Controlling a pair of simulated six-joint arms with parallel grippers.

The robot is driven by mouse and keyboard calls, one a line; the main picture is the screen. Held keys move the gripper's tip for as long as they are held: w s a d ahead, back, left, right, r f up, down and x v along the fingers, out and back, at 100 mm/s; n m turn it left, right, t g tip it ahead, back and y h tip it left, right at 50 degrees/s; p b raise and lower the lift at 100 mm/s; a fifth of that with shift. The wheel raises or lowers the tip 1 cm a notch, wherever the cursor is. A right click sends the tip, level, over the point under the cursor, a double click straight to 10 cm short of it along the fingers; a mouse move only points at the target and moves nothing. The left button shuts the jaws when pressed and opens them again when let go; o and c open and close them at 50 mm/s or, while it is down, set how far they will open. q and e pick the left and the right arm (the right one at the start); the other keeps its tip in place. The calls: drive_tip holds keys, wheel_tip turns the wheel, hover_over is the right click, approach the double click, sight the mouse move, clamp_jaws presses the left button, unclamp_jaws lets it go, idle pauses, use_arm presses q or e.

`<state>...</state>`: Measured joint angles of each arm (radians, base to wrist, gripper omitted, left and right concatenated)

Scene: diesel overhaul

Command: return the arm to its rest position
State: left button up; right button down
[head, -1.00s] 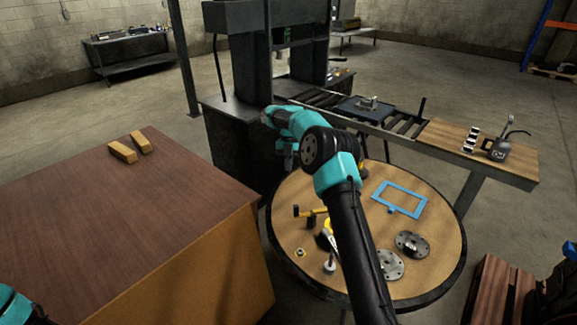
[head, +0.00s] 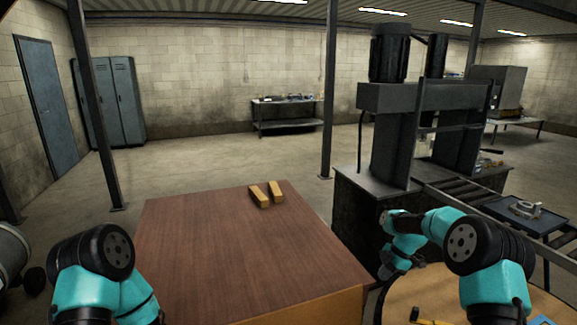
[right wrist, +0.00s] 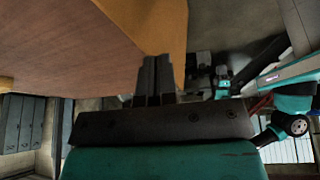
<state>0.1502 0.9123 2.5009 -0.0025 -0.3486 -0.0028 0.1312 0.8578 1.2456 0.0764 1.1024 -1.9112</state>
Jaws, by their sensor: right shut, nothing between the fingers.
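My right arm, teal and black, comes in from the right in the head view, above the round wooden table (head: 448,289). Its gripper (head: 386,276) points down near the right edge of the brown wooden table, in front of the dark press base; its fingertips are small and dark there. In the right wrist view the two dark fingers (right wrist: 155,80) are together and empty, near the corner of the wooden table (right wrist: 80,48). My left arm's links show at the lower left of the head view, but the left gripper is out of view.
The brown table (head: 200,245) is bare apart from two yellowish blocks (head: 259,197) (head: 275,191) near its far edge. The dark press (head: 395,150) stands behind my right arm. A roller conveyor (head: 463,193) with a blue-grey tray (head: 535,218) runs off to the right.

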drive_tip(key=s+a+f+m, duration=0.1)
drive_tip(key=a+m, duration=0.1)
drive_tip(key=s+a+f+m+t, duration=0.1)
drive_tip(key=s+a+m, duration=0.1)
drive_tip(key=a+m, duration=0.1)
drive_tip(key=s+a+f+m+t, duration=0.1)
drive_tip(key=a+m, duration=0.2)
drive_tip(key=shift+s+f+y, duration=0.25)
drive_tip(key=shift+y, duration=0.15)
drive_tip(key=s+m, duration=0.1)
drive_tip(key=s+a+f+m, duration=0.1)
drive_tip(key=m, duration=0.1)
drive_tip(key=s+a+f+m+t, duration=0.1)
drive_tip(key=shift+s+f+m, duration=0.25)
drive_tip(key=shift+s+m, duration=0.05)
drive_tip(key=shift+s, duration=0.05)
drive_tip(key=s+f+m+h, duration=0.1)
drive_tip(key=s+f+m, duration=0.3)
drive_tip(key=s, duration=1)
drive_tip(key=s+f+m+g+h, duration=0.1)
drive_tip(key=s+f+m, duration=0.4)
drive_tip(key=s+f, duration=0.5)
drive_tip(key=s, duration=0.4)
drive_tip(key=shift+f, duration=0.4)
drive_tip(key=shift+a, duration=0.1)
